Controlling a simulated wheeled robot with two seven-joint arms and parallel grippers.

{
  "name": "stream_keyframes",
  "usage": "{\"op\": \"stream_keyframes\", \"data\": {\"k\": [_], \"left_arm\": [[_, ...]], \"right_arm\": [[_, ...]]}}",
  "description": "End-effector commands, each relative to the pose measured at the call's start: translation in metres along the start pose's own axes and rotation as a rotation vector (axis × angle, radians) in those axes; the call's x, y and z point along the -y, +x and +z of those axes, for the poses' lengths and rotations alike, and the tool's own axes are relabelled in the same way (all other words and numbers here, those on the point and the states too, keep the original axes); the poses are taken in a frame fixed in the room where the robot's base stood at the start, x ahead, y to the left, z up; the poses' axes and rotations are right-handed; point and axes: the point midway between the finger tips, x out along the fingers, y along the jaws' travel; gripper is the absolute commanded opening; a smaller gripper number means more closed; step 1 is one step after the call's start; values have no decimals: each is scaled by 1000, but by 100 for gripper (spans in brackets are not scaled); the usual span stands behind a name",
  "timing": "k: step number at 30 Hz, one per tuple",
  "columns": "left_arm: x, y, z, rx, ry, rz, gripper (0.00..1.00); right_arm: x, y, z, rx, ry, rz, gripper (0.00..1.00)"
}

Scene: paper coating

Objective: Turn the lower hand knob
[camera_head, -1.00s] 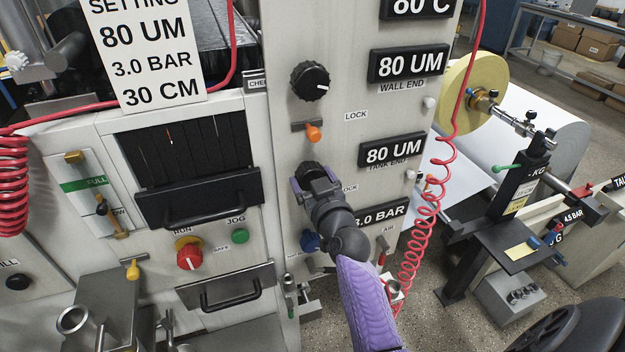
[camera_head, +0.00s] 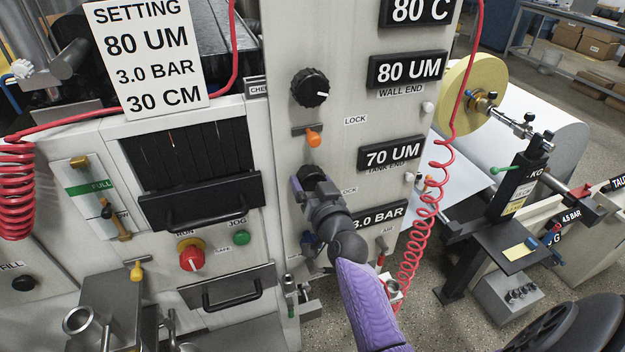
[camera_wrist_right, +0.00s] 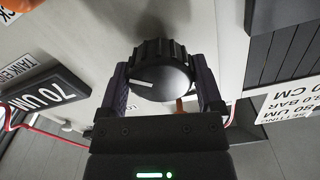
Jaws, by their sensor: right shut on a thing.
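The lower hand knob is black and ribbed with a white pointer line; it shows best in the right wrist view (camera_wrist_right: 160,72), between the two fingers. My right gripper (camera_wrist_right: 163,90) is shut on it, one finger on each side. In the head view my right gripper (camera_head: 312,180) reaches the panel from below and mostly hides the knob. The display beside it, labelled TANK END, reads 70 UM (camera_head: 393,154). The upper black knob (camera_head: 310,87) is free, next to the WALL END display reading 80 UM (camera_head: 408,69). My left gripper is not in view.
An orange lock lever (camera_head: 313,138) sits just above the gripped knob. A red coiled hose (camera_head: 420,225) hangs right of the arm. A setting sign (camera_head: 150,55) reads 80 UM, 3.0 BAR, 30 CM.

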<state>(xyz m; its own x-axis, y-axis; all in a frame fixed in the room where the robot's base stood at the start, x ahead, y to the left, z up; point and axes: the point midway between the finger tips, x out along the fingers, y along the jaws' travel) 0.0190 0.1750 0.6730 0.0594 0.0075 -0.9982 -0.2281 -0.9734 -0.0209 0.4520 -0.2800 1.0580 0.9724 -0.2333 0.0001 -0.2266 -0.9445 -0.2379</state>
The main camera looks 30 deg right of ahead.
Motion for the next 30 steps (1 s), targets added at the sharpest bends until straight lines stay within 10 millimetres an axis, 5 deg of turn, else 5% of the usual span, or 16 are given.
{"op": "stream_keyframes", "data": {"k": [13, 30], "left_arm": [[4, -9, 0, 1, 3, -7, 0], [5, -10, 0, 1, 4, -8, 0]], "right_arm": [[1, 0, 0, 2, 270, 0, 25], [1, 0, 0, 1, 337, 0, 25]]}}
